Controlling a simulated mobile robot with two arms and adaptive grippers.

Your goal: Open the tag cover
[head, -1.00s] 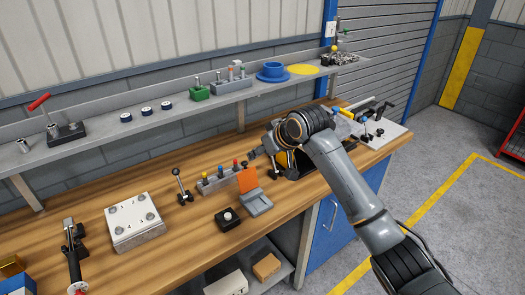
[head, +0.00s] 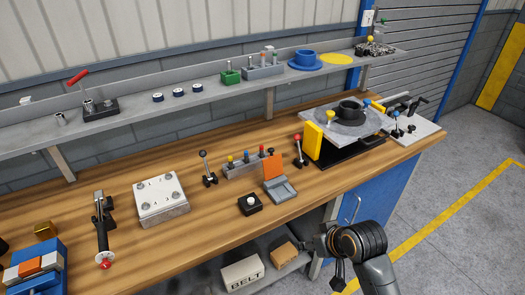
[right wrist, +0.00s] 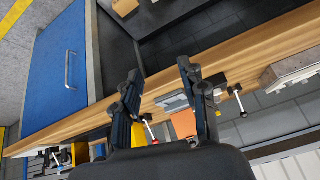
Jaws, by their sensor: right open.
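The tag cover is an orange flap (head: 299,157) hinged on a small grey base (head: 281,191) on the workbench. The flap stands raised, tilted back from the base, which lies uncovered. In the right wrist view the orange flap (right wrist: 184,124) and grey base (right wrist: 173,103) show beyond and between my fingers. My right gripper (right wrist: 160,70) is open and empty. In the head view my right gripper (head: 337,272) is in front of the bench edge, to the lower right of the cover and apart from it. My left gripper is not in view.
A black box with a white button (head: 250,204) stands left of the cover's base. Behind it are a grey block with coloured pegs (head: 240,171) and a black-knobbed lever (head: 207,170). A yellow-sided fixture (head: 313,141) stands to the right. The bench front edge is clear near the cover.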

